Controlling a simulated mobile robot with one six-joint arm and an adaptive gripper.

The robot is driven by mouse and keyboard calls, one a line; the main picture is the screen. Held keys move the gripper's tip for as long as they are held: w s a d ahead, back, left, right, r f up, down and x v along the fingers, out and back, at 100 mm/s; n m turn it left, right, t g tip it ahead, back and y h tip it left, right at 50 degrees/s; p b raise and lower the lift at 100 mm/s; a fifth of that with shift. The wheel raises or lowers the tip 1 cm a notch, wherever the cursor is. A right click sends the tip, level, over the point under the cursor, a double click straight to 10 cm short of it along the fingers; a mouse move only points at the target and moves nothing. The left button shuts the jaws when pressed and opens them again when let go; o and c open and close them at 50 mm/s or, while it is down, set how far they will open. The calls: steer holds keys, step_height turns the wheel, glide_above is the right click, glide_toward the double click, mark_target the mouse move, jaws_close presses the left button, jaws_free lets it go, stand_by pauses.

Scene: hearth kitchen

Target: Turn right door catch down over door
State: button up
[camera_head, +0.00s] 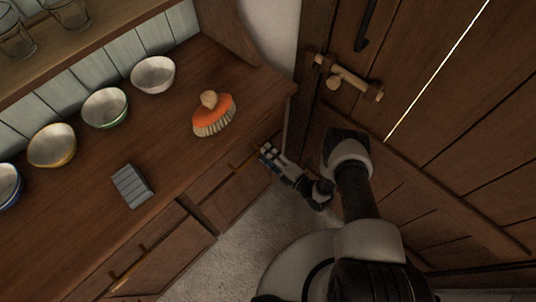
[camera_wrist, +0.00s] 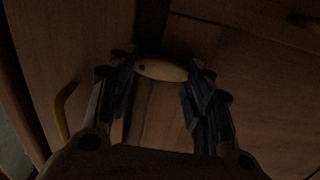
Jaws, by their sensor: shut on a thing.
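The door catch (camera_wrist: 160,70) is a pale, oval wooden piece with a dark pivot spot near its left end. In the wrist view it lies crosswise against dark brown wood, its long side running left to right. My gripper (camera_wrist: 164,66) has one dark finger at each end of the catch and is shut on it. In the head view my gripper (camera_head: 268,153) is at the front of the wooden cabinet, beneath the counter's right end. The catch cannot be made out there. The wrist view is very dark.
A brass handle (camera_wrist: 64,112) stands out left of my fingers. On the counter (camera_head: 165,150) are several bowls, an orange brush (camera_head: 213,114) and a grey ribbed block (camera_head: 131,186). A plank door (camera_head: 440,80) with a wooden latch (camera_head: 348,78) stands close on the right.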

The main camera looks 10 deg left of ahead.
stand_by(0.6)
steer(key=o, duration=1)
steer(key=shift+o, duration=0.2)
steer(key=shift+d, duration=0.1)
steer(key=v, duration=1.2)
